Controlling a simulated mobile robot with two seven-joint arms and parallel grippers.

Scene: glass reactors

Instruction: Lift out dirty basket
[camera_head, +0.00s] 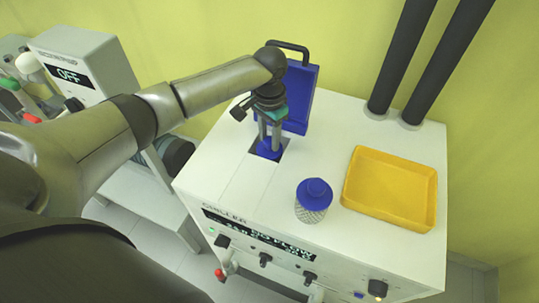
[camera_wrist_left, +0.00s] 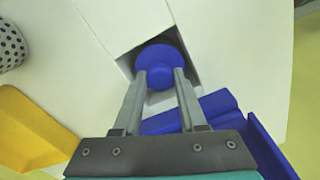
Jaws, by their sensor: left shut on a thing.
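The dirty basket's blue top (camera_head: 268,149) sits in a square opening in the white chiller's top. My left gripper (camera_head: 270,140) points down over it and is shut on its knob. In the left wrist view the two fingers (camera_wrist_left: 160,92) close on the knob of the round blue lid (camera_wrist_left: 160,65). The body of this basket is hidden inside the opening. A second basket (camera_head: 313,202), with a blue lid and a speckled mesh body, stands upright on the chiller top, right of the opening. My right gripper is not in view.
The open blue hatch lid (camera_head: 300,95) with a black handle stands behind the opening, close to my gripper. A yellow tray (camera_head: 390,188) lies empty at the right. Two dark pipes (camera_head: 410,60) rise at the back. A device reading OFF (camera_head: 75,70) stands at the left.

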